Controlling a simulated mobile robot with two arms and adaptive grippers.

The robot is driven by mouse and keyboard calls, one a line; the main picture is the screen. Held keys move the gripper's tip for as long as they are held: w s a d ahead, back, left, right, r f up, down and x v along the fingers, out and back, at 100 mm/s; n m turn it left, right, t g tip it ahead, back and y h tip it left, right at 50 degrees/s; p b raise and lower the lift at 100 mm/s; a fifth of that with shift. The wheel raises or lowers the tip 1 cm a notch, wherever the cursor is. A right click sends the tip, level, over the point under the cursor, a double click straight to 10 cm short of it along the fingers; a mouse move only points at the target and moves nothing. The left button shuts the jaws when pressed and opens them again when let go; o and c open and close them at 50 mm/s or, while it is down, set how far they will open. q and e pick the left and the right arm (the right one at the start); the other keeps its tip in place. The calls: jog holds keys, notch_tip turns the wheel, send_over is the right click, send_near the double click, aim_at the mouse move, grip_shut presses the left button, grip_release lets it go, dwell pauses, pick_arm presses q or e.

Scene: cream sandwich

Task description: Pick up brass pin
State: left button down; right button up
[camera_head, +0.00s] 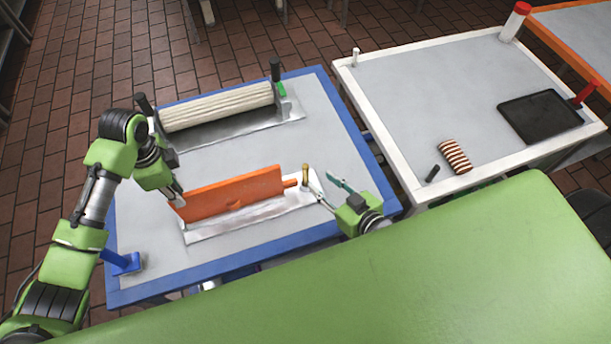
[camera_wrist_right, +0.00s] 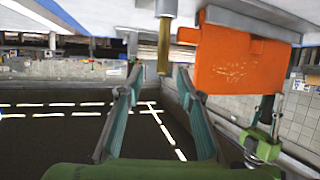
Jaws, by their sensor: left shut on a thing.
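The brass pin (camera_head: 306,174) stands upright by the right end of the orange board. In the right wrist view the pin (camera_wrist_right: 164,45) hangs in the picture between and just beyond my open fingertips, apart from both. My right gripper (camera_head: 318,180) is open and empty beside the pin; its two teal fingers also show in the wrist view (camera_wrist_right: 160,70). My left gripper (camera_head: 178,197) is shut on the left end of the orange board (camera_head: 230,194); the contact is small in view. The board also shows in the wrist view (camera_wrist_right: 228,62).
The board stands over a metal plate (camera_head: 215,231) on the blue-edged table (camera_head: 347,128). A ribbed roller (camera_head: 215,107) lies behind it. A white-edged table (camera_head: 420,95) at right holds a striped roll (camera_head: 455,156) and a dark tray (camera_head: 540,116).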

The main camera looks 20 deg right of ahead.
aim_at(308, 172)
jog(key=shift+x, duration=4.6)
jog(key=shift+s+a+f, duration=0.1)
jog(key=shift+s+a, duration=0.05)
grip_shut()
